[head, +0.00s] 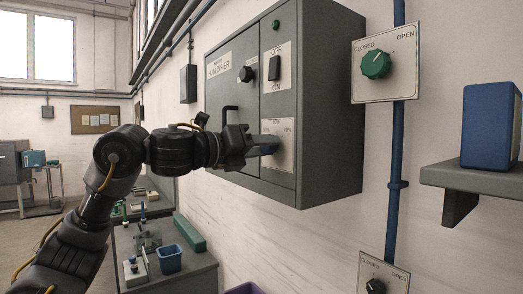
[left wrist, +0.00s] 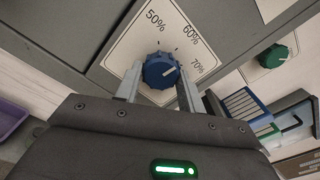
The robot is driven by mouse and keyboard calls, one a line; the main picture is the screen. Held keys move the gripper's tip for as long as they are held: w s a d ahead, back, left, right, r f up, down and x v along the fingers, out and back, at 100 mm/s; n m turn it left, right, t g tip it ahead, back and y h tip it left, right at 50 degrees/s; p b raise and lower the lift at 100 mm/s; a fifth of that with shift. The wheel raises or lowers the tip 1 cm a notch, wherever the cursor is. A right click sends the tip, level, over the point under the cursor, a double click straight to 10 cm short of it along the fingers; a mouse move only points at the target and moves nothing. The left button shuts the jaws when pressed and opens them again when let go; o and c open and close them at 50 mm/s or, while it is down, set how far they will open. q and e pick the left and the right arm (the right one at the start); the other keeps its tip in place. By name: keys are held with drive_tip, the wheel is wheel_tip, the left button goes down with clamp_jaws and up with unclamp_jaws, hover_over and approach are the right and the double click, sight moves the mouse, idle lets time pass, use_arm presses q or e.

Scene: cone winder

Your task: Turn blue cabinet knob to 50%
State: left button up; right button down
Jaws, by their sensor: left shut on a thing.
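The blue knob (left wrist: 160,72) sits on a white dial plate marked 50%, 60% and 70% (left wrist: 140,38). Its white pointer line appears to aim toward the 70% side. My left gripper (left wrist: 158,90) has one finger on each side of the knob and is shut on it. In the head view, my left gripper (head: 265,145) reaches from the left to the dial plate (head: 287,160), low on the front of the grey cabinet (head: 330,100). There the fingers mostly hide the knob. My right gripper is in neither view.
The cabinet also carries a black knob (head: 246,74), an OFF/ON switch (head: 274,68) and a black handle (head: 228,112). A green knob (head: 375,64) is on a plate at right. A shelf (head: 470,178) holds a blue box (head: 490,125). A workbench (head: 190,270) stands below.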

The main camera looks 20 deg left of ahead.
use_arm(q)
drive_tip(key=n+b, duration=0.1)
drive_tip(key=n, duration=1)
drive_tip(key=shift+r+b, duration=0.2)
drive_tip(key=shift+b, duration=0.2)
drive_tip(key=shift+n, duration=0.4)
drive_tip(key=o, duration=1)
drive_tip(key=b+v, duration=0.4)
drive_tip(key=v, duration=0.6)
drive_tip(key=shift+s+a+b, duration=0.2)
drive_tip(key=shift+s+b, duration=0.15)
drive_tip(key=shift+b, duration=0.05)
